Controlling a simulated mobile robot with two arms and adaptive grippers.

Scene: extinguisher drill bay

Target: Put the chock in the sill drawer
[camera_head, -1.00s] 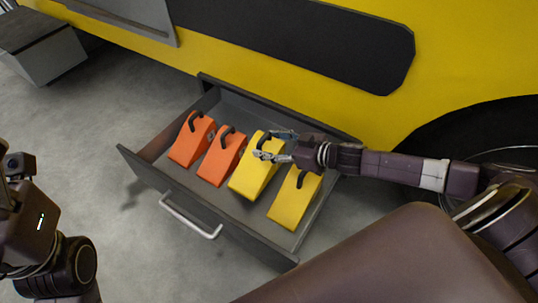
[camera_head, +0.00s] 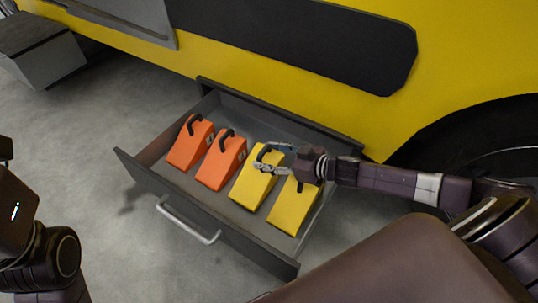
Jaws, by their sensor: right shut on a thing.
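The sill drawer (camera_head: 205,197) is pulled open, a dark grey tray with a light handle at its front. Two yellow chocks and two orange chocks are in it. My right gripper (camera_head: 270,161) is shut on the black handle of the left yellow chock (camera_head: 252,189). That chock is inside the drawer, wedge pointing toward the front; whether it touches the floor I cannot tell. The other yellow chock (camera_head: 292,208) is to its right, partly under my gripper. The orange chocks (camera_head: 190,146) (camera_head: 220,163) are to its left. My left gripper is out of view.
The yellow vehicle side (camera_head: 460,60) with a black panel (camera_head: 300,40) rises behind the drawer. A dark wheel (camera_head: 490,135) is at right. A grey step box (camera_head: 45,60) is at far left. The concrete floor left of the drawer is clear.

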